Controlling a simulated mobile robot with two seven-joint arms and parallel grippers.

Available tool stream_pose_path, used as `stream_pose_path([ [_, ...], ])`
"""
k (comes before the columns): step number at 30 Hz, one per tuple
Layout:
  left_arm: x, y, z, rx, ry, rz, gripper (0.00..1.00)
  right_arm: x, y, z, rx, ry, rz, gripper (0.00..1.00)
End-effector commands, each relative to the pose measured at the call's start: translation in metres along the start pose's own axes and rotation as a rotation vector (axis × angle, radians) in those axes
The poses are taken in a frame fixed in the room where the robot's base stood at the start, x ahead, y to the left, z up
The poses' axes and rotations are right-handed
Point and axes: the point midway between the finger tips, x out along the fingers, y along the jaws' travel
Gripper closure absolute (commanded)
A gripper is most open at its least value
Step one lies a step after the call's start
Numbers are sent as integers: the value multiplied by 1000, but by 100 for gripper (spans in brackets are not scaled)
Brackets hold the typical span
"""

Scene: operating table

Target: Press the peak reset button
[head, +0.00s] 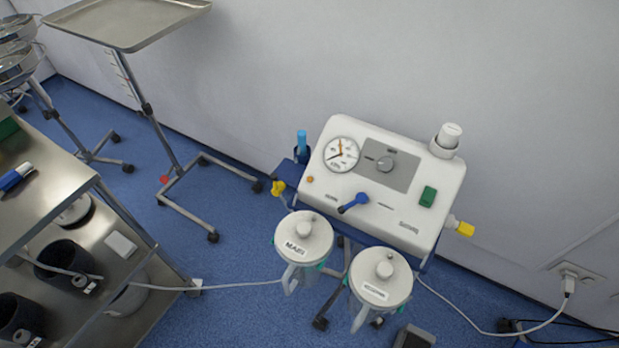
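A white suction unit (395,215) with a sloped front panel stands in the middle right, near the wall. Its panel carries a round gauge (341,154), a grey plate with a knob (385,162), a blue lever (353,203) and a green rocker switch (428,196). A small round orange button (310,179) sits below and left of the gauge. The panel lettering is too small to read, so I cannot tell which control is marked peak reset. Neither of my grippers is in view.
Two lidded canisters (304,237) (381,277) stand in front of the unit. A steel cart (75,185) is at left and a tray stand (128,20) at upper left. Cables run across the blue floor to a wall socket (577,275). Floor between stand and unit is clear.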

Motion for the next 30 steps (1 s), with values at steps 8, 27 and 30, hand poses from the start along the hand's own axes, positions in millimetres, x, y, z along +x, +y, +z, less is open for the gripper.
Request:
stream_pose_path([
  [8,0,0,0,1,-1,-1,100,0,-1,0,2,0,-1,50],
  [27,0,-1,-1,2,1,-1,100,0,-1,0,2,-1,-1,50],
  [30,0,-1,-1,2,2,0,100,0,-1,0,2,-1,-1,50],
])
